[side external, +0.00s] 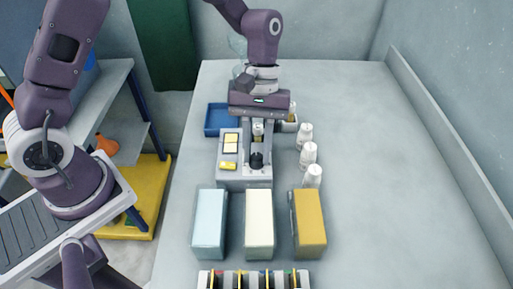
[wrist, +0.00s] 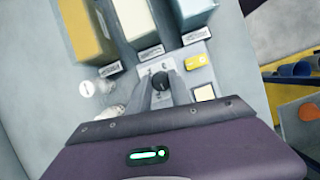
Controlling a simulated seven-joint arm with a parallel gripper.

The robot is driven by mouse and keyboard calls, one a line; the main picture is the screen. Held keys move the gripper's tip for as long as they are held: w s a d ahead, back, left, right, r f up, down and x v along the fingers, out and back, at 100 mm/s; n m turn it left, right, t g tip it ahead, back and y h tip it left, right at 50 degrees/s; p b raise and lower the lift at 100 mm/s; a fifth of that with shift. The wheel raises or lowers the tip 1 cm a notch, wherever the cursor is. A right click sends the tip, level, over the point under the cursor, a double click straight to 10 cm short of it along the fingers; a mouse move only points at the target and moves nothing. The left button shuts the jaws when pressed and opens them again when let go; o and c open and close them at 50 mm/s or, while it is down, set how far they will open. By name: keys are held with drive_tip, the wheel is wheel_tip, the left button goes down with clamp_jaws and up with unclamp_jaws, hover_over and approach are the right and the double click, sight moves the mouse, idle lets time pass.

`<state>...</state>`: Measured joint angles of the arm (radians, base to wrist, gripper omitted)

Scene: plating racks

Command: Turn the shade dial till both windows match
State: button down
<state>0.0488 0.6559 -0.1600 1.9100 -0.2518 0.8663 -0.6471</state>
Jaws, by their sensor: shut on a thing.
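The black shade dial (side external: 256,161) sits on the grey console (side external: 232,182). My gripper (side external: 257,158) points down over the console, its fingers shut around the dial. In the wrist view the dial (wrist: 163,84) shows between the fingertips (wrist: 163,92), with pale markings around it. Two small windows lie one behind the other left of the dial: the back window (side external: 231,137) and the front window (side external: 230,148). Both look pale cream; they are too small to compare exactly. One cream window (wrist: 204,93) shows in the wrist view; the other cannot be made out there.
A yellow piece (side external: 229,166) lies on the console in front of the windows. Pale blue (side external: 209,222), cream (side external: 259,222) and ochre (side external: 311,222) blocks stand in front. Several white bottles (side external: 309,153) stand right; a blue tray (side external: 219,121) is behind. The table's right side is clear.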

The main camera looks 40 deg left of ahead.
drive_tip(key=m+y, duration=0.1)
drive_tip(key=m, duration=0.2)
drive_tip(key=shift+w+d+m+g, duration=0.1)
drive_tip(key=shift+m+g, duration=0.2)
drive_tip(key=shift+m+y, duration=0.8)
drive_tip(key=shift+m, duration=0.9)
drive_tip(key=c, duration=1.2)
unclamp_jaws()
drive_tip(key=shift+r, duration=0.1)
